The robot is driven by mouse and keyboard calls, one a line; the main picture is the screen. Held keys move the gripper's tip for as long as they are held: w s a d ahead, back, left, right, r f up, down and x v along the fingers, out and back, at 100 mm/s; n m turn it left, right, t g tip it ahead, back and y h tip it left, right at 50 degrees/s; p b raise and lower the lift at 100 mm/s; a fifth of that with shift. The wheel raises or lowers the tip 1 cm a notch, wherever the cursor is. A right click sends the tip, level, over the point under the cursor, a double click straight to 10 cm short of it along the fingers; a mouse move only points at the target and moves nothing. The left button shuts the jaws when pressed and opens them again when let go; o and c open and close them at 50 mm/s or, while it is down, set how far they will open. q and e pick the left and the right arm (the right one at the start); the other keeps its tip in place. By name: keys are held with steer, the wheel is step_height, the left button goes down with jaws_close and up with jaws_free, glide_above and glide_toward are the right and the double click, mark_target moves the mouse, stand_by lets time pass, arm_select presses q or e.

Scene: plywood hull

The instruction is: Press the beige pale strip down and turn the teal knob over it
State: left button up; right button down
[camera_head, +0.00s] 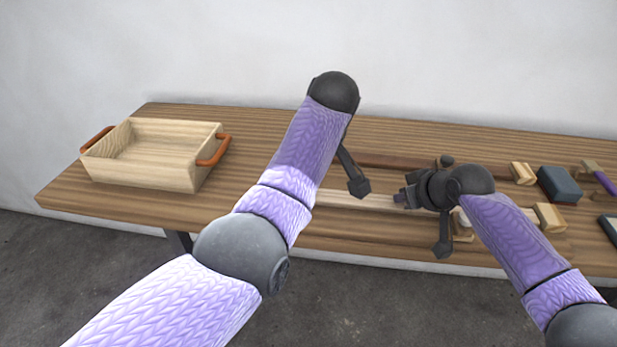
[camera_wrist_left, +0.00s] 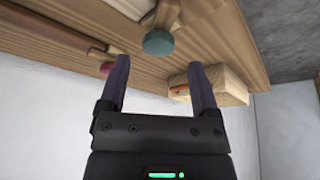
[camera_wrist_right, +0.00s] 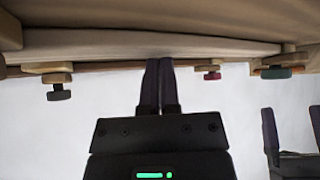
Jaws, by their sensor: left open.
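The beige pale strip (camera_head: 355,200) lies along the front part of the table; it crosses the upper part of the right wrist view (camera_wrist_right: 120,42). The teal knob (camera_wrist_left: 158,42) sits on a small wooden piece and shows near the strip's right end in the right wrist view (camera_wrist_right: 276,72). My left gripper (camera_wrist_left: 160,70) is open and empty, with the knob beyond its fingertips.
A wooden tray (camera_head: 185,178) with orange handles stands at the left. A crimson knob (camera_wrist_right: 212,75) and a dark green knob (camera_wrist_right: 58,92) are along the strips. A reddish-brown strip (camera_head: 395,162) lies behind. Blocks (camera_head: 558,184) and a purple-handled tool (camera_head: 605,182) are at the right.

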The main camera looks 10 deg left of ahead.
arm_select(q)
steer(key=shift+r, duration=0.15)
step_height(320, 180, up, 7)
steer(key=p, duration=0.6)
steer(key=shift+r, duration=0.2)
arm_select(e)
steer(key=shift+r, duration=3.5)
arm_select(q)
steer(key=shift+s, duration=0.1)
